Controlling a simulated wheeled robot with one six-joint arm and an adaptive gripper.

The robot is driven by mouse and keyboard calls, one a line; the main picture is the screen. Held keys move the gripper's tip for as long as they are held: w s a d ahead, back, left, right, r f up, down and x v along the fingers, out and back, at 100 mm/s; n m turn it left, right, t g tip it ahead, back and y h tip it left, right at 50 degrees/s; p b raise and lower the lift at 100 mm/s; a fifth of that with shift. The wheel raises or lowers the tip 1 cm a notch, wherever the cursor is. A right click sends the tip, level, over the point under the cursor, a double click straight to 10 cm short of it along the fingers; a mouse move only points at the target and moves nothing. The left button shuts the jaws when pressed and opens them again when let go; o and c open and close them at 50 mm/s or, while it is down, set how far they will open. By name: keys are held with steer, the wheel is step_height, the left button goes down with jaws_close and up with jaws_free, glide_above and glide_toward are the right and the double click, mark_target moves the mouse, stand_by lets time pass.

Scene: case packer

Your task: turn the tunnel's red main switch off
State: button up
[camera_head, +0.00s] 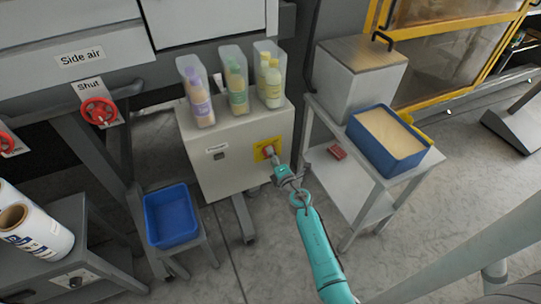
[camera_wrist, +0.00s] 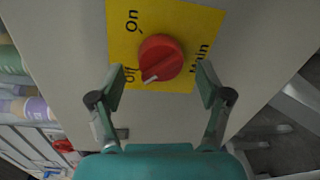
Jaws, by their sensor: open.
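The red main switch (camera_wrist: 160,57) is a round knob with a raised grip bar on a yellow plate (camera_wrist: 178,16) marked On, Off and Main. A white mark on the knob's lower-left side lies near the word Off; I cannot tell its exact setting. In the head view the yellow plate (camera_head: 262,145) is on the front of a pale cabinet, and my gripper partly hides the knob. My gripper (camera_wrist: 160,86) is open and empty, with its fingers left and right of the knob in the wrist view and no visible contact. It also shows in the head view (camera_head: 271,158).
The cabinet (camera_head: 225,180) carries several clear bins of bottles. A white cart (camera_head: 350,200) with a blue tray (camera_head: 408,165) stands close on the right. A blue bin (camera_head: 170,215) is at lower left, and red handwheels (camera_head: 98,111) are further left.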

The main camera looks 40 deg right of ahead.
steer(key=f+v, duration=0.1)
steer(key=v, duration=0.9)
steer(key=shift+r, duration=0.55)
steer(key=shift+a, duration=0.15)
steer(key=s+a+r+m+y, duration=0.25)
steer(key=s+a+m, duration=0.55)
steer(key=s+a, duration=1.1)
steer(key=s+a+r+m+y, duration=0.1)
steer(key=s+r+m, duration=0.3)
steer(key=s, duration=0.5)
steer(key=s+a+r+m+g+y, duration=0.1)
steer(key=s+a+r+m, duration=0.1)
steer(key=s+r+m, duration=0.3)
steer(key=s+r, duration=0.3)
steer(key=s, duration=0.2)
steer(key=shift+s+a+g, duration=0.25)
steer(key=shift+a+g, duration=0.05)
steer(key=shift+a, duration=0.1)
